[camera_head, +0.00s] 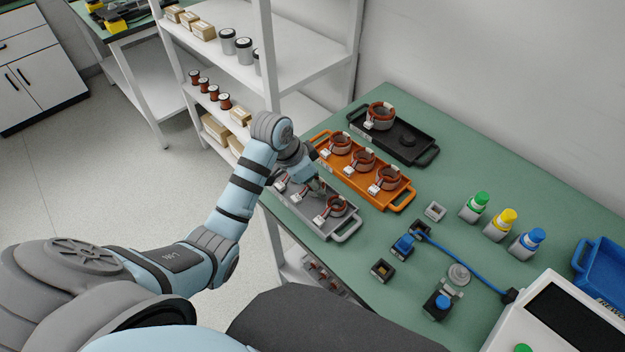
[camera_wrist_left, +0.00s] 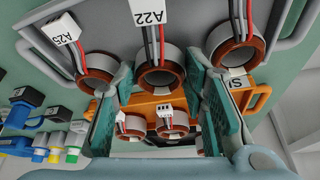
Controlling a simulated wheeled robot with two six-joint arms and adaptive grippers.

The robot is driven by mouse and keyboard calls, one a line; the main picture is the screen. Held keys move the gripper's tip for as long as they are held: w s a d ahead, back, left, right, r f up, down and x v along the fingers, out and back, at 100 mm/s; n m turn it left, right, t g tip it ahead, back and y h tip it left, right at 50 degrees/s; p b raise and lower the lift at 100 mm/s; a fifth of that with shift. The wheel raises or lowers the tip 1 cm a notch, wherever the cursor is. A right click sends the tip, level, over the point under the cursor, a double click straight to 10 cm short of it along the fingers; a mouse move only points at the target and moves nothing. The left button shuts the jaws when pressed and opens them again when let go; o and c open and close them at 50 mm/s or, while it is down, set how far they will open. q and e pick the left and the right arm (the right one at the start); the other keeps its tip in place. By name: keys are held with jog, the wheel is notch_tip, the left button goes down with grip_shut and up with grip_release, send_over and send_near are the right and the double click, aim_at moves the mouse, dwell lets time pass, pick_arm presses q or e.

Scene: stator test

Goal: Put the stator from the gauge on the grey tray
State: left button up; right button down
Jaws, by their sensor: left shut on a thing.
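The grey tray (camera_head: 346,231) lies at the table's left edge, partly hidden by my left arm. My left gripper (camera_head: 311,184) is over its middle. In the left wrist view its fingers are shut around a copper-and-grey stator (camera_wrist_left: 158,73) labelled A22. This stator is in the middle of the tray's row; I cannot tell whether it touches the tray floor. A stator labelled A25 (camera_wrist_left: 97,69) is on one side, and a third stator (camera_wrist_left: 236,47) is on the other. No stator shows on the blue-and-black fixture (camera_head: 404,244). My right gripper is not in view.
Beside the grey tray is an orange tray (camera_head: 400,201) with three stators, then a black tray (camera_head: 425,157) with one. Green, yellow and blue capped bottles (camera_head: 500,224) stand to the right. A white shelf (camera_head: 300,66) is beyond the table's left edge.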

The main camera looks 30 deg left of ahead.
pick_arm(q)
jog(key=shift+f+p, duration=0.15)
jog(key=shift+p, duration=0.3)
jog(key=o, duration=1.1)
notch_tip(320, 180, up, 5)
jog(key=p, duration=0.6)
